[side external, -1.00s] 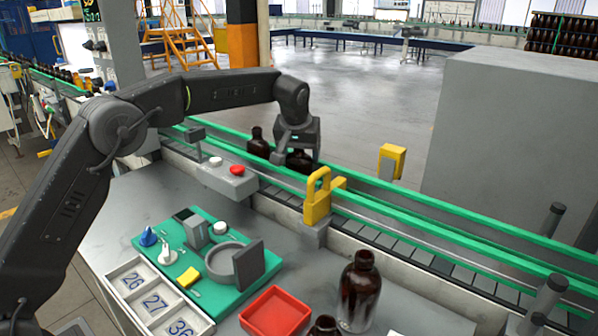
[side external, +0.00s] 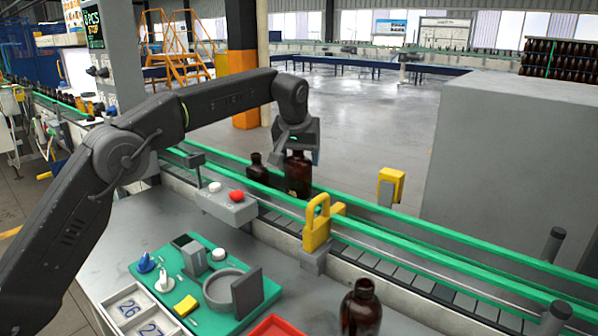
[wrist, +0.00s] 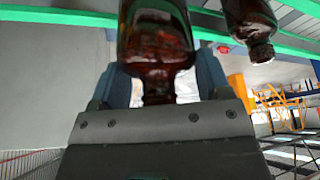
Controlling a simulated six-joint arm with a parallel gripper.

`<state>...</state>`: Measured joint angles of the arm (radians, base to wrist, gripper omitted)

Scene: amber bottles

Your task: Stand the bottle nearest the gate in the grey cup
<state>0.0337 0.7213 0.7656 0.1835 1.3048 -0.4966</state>
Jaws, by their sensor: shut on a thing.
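My gripper (side external: 297,150) is shut on the neck of a dark amber bottle (side external: 298,178). It holds this bottle upright above the conveyor, close to the yellow gate (side external: 317,224). In the wrist view the held bottle (wrist: 155,38) sits between the two fingers (wrist: 158,92). A second amber bottle (side external: 257,172) stands on the conveyor just left of the held one, and it also shows in the wrist view (wrist: 249,22). The round grey cup (side external: 212,294) is on the green board, at the near side of the conveyor; its inside is partly hidden.
A grey upright plate (side external: 247,292) stands beside the cup. Green rails (side external: 420,257) run along the conveyor. A button box (side external: 226,203) is on its near side. Another amber bottle (side external: 361,310) stands at the front, by a red tray (side external: 275,326). A yellow post (side external: 391,186) is behind.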

